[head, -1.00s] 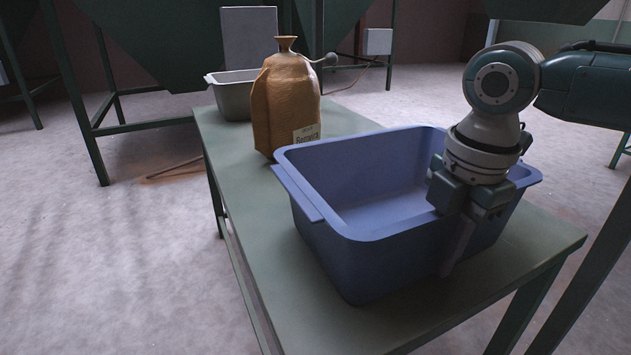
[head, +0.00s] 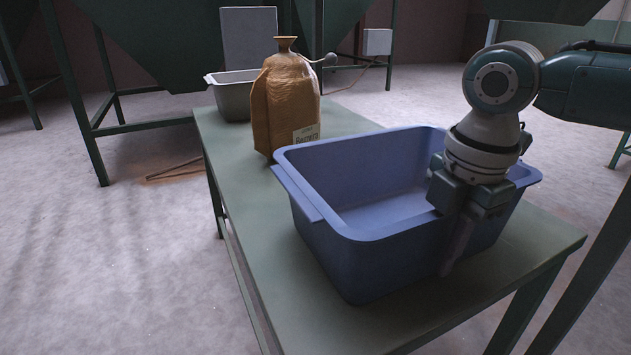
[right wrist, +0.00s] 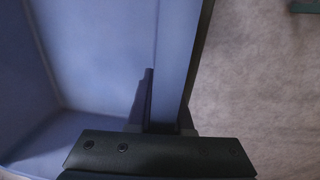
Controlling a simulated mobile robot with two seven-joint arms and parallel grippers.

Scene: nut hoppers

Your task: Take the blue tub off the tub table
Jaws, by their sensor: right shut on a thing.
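The blue tub (head: 345,262) stands upright on the green tub table (head: 245,215), and its inside looks empty. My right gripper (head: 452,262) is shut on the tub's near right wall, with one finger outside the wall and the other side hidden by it. In the right wrist view the tub (right wrist: 95,55) fills the left part, and its wall runs up from between the fingers of my right gripper (right wrist: 160,128). My left gripper is not in view.
A tied brown sack (head: 287,100) stands on the table just behind the tub. A grey tub (head: 236,98) sits at the far end. Green hopper legs (head: 105,80) stand beyond. The floor left of the table (head: 110,260) is clear.

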